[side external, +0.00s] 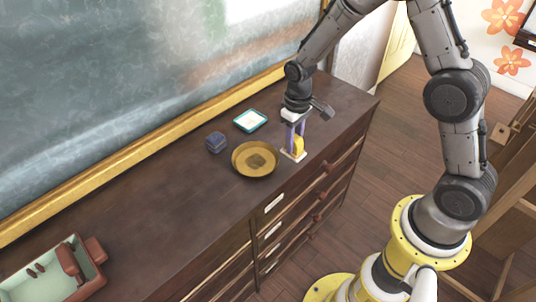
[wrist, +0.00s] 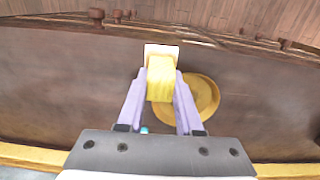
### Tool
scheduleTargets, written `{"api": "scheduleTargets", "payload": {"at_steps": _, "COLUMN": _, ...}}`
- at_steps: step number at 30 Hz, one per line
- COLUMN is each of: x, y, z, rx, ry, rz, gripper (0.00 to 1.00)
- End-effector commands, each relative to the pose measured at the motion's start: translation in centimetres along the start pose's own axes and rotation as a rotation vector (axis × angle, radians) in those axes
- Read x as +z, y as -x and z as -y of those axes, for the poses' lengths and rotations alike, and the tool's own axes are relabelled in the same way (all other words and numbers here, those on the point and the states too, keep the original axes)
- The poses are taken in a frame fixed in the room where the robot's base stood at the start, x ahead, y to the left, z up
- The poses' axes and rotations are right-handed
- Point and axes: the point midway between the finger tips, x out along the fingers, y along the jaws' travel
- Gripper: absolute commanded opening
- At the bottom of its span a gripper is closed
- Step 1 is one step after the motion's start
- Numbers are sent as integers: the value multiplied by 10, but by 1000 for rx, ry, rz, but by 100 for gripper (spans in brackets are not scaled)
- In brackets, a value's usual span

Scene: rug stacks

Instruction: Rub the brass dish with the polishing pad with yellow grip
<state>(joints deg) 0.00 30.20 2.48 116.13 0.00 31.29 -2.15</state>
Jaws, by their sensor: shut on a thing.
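The polishing pad has a yellow grip (side external: 298,146) and a white base (side external: 291,155). It stands upright to the right of the brass dish in the side external view. My gripper (side external: 297,140) is shut on the yellow grip, which also shows between its purple fingers in the wrist view (wrist: 161,80). The brass dish (side external: 241,168) is round and shallow, with a darker patch in its middle. In the wrist view the dish (wrist: 208,100) is partly hidden behind the grip and a finger. I cannot tell whether the pad's base touches the cabinet top.
A dark blue box (side external: 215,142) and a teal-rimmed white tile (side external: 250,120) lie behind the dish on the dark wooden cabinet top (side external: 150,205). A green case with red-brown parts (side external: 55,275) is at the far left. A gold-framed board stands along the back.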

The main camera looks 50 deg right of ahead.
Motion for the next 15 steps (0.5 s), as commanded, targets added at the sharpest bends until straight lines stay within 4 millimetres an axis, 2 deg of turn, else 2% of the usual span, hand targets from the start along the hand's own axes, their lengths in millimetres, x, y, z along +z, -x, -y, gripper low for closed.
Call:
{"api": "scheduleTargets", "payload": {"at_steps": 7, "x": -6, "y": 6, "z": 0, "rx": -3, "ry": 317, "rz": 13, "gripper": 0}}
{"api": "scheduleTargets", "payload": {"at_steps": 15, "x": -34, "y": 15, "z": 9, "rx": -6, "ry": 829, "rz": 13, "gripper": 0}}
